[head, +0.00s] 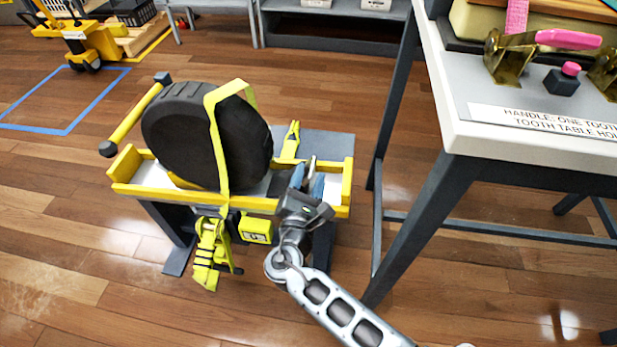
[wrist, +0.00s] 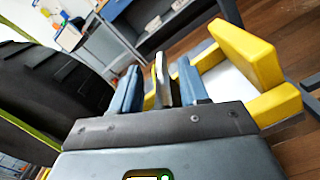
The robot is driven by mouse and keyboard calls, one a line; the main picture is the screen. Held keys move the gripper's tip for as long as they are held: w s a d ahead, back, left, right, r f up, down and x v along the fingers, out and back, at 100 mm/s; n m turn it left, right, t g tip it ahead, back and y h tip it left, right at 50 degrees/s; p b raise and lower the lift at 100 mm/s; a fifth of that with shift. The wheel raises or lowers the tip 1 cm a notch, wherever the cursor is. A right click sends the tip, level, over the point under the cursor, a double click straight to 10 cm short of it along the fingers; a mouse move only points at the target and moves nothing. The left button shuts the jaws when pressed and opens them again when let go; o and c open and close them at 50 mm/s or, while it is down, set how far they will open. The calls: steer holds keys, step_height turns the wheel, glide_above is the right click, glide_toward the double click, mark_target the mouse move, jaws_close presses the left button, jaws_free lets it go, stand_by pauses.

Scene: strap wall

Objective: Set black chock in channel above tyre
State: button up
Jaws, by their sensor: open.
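The black tyre (head: 195,135) stands upright in the yellow frame (head: 240,203), with a yellow strap (head: 217,140) over it. The frame's pale channel (head: 327,172) shows bare to the right of the tyre. My gripper (head: 310,178) is open over that right part, its blue fingers apart. In the wrist view, a thin grey upright piece (wrist: 161,80) stands between the fingers; I cannot tell whether it is part of a chock or touches them. The tyre (wrist: 45,85) is left of the fingers there. I cannot identify the black chock surely; a small black block (head: 563,82) with a pink knob sits on the table.
A white-topped table (head: 455,100) with dark legs stands right of my arm. A yellow ratchet (head: 210,255) hangs at the frame's front, and a yellow-black bar (head: 135,115) sticks up at its left. A grey shelf (head: 330,25) is behind.

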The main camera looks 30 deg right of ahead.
steer(key=p+v, duration=0.1)
steer(key=v, duration=0.6)
steer(key=s+d+f+m+g+y, duration=0.2)
steer(key=s+d+f, duration=0.15)
steer(key=s, duration=0.25)
steer(key=s+d+f+m+g+y, duration=0.1)
steer(key=s+d+f+m+y, duration=0.15)
steer(key=s+f, duration=0.3)
steer(key=s+r+m+y, duration=0.4)
steer(key=s+m+y, duration=0.25)
steer(key=s, duration=0.95)
steer(key=s+r+m+t+p, duration=0.1)
steer(key=r+m+p, duration=0.3)
steer(key=r, duration=1)
steer(key=s+r+m+t+p, duration=0.1)
steer(key=s+r+m+p, duration=0.3)
steer(key=r+p, duration=0.5)
steer(key=s+r+m+t+p, duration=0.1)
steer(key=s+r+m+p, duration=0.2)
steer(key=r, duration=1.5)
steer(key=m+p, duration=0.1)
steer(key=p, duration=0.2)
steer(key=shift+a+r, duration=0.35)
steer(key=shift+a, duration=0.05)
